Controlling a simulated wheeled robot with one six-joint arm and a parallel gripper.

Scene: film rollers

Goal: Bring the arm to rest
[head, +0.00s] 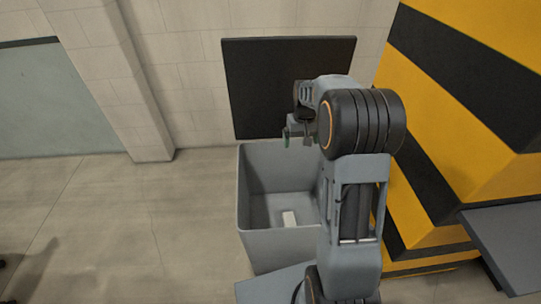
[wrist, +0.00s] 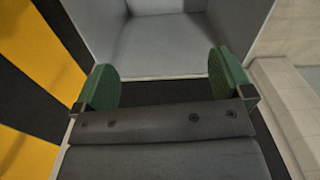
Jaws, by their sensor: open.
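My arm reaches up and forward in the head view, with my gripper (head: 299,138) near the back rim of a grey open bin (head: 243,200). In the wrist view the two green-padded fingers (wrist: 165,78) stand wide apart with nothing between them. The bin's inner wall (wrist: 85,25) and floor show beyond the fingertips there. My arm hides the bin's right side.
A dark panel (head: 240,85) stands against the pale block wall behind the bin. A large yellow-and-black striped structure (head: 450,110) rises close to the right of my arm. A grey flat surface (head: 510,235) juts in at the lower right. The floor (head: 130,220) left of the bin is clear.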

